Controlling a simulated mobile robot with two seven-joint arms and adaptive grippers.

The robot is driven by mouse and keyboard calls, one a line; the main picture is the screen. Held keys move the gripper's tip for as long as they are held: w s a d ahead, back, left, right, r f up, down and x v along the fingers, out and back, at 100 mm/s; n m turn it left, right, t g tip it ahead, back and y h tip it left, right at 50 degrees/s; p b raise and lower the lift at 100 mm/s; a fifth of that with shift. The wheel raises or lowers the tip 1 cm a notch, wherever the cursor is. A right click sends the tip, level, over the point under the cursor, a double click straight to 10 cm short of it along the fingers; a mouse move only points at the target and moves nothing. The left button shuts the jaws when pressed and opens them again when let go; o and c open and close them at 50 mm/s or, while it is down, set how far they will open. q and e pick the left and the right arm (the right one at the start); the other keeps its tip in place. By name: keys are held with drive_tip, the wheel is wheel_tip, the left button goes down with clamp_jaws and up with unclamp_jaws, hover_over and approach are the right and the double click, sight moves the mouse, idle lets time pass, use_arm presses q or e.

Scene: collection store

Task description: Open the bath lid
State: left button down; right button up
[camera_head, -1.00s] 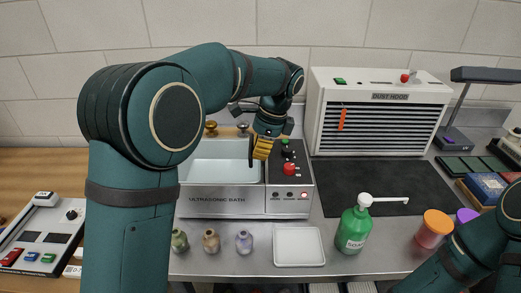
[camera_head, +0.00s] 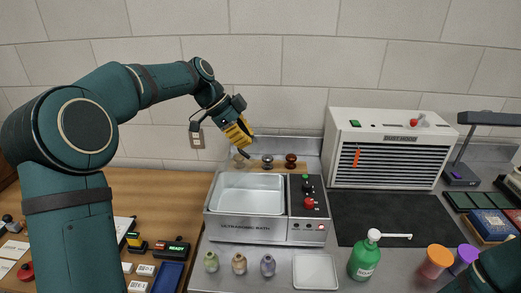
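The ultrasonic bath (camera_head: 232,229) is a grey steel box on the bench. Its pale rectangular basin (camera_head: 250,195) shows from above, with the inside visible. I cannot make out a separate lid. A dark control panel (camera_head: 309,217) with a red button (camera_head: 309,203) is on its right side. My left gripper (camera_head: 244,143), with yellow fingers, is in the air above the back left of the bath, apart from it. I see nothing held, but the finger gap is unclear. My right gripper is out of view; only part of that arm shows at the lower right.
Three knob-like objects, one dark red (camera_head: 291,160), stand behind the bath. Small vases, one green (camera_head: 211,262), a white tray (camera_head: 315,272) and a green pump bottle (camera_head: 364,257) stand in front. The dust hood (camera_head: 388,151) is to the right, beyond a dark mat (camera_head: 385,214).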

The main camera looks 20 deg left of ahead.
use_arm(q)
drive_tip(key=s+a+r+h+b, duration=0.1)
drive_tip(key=s+a+r+h, duration=0.1)
drive_tip(key=a, duration=0.8)
drive_tip(key=shift+s+a+r+t+h+b, duration=0.2)
drive_tip(key=shift+s+a+t+h+b, duration=0.25)
drive_tip(key=shift+h, duration=0.55)
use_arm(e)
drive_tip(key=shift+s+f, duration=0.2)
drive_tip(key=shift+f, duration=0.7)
use_arm(q)
drive_tip(key=shift+s, duration=0.1)
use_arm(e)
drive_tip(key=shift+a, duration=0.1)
